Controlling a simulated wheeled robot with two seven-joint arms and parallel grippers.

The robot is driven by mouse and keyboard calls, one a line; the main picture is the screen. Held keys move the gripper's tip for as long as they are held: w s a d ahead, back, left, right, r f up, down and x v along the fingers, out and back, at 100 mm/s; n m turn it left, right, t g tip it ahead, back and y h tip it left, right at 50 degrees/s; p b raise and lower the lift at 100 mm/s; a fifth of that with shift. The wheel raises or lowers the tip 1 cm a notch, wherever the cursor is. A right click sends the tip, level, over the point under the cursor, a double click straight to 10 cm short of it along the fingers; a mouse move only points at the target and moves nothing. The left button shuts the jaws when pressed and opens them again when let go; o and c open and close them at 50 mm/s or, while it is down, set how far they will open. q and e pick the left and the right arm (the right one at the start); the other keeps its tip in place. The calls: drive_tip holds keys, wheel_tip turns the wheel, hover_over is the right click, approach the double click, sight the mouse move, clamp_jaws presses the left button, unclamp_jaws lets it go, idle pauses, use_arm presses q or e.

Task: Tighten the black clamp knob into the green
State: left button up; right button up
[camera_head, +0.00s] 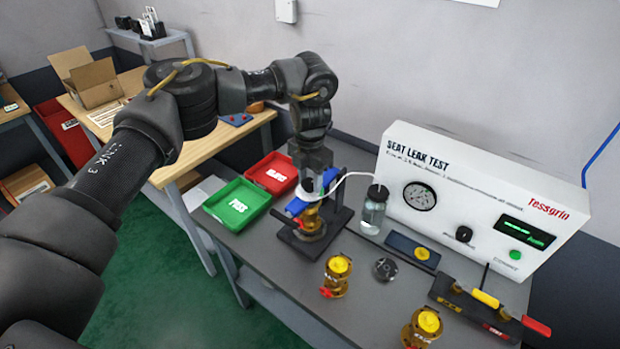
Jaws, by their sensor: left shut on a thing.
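My left gripper (312,178) points straight down over the black clamp stand (336,222) on the grey bench. It is shut at the top of the clamp, where the black clamp knob sits; its fingers and wrist hide the knob. A brass valve (312,222) stands in the clamp, with a blue part (299,205) beside it below my fingers. I cannot see any green mark on the clamp. My right gripper is not in view.
The green PASS tray (237,204) and a red tray (272,173) lie left of the clamp. A glass bottle (373,210) and the white seat leak tester (480,190) stand right. A white hose runs close to my gripper. Brass valves (337,277) and a black disc (385,269) stand in front.

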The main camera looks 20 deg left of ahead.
sight(310, 182)
use_arm(q)
drive_tip(key=m, duration=0.5)
drive_tip(key=shift+m, duration=0.3)
idle(0.4)
drive_tip(key=o, duration=1)
drive_tip(key=shift+c, duration=0.2)
wheel_tip(310, 182, up, 11)
drive_tip(key=b, duration=0.1)
drive_tip(key=shift+b, duration=0.3)
drive_tip(key=shift+f, duration=0.1)
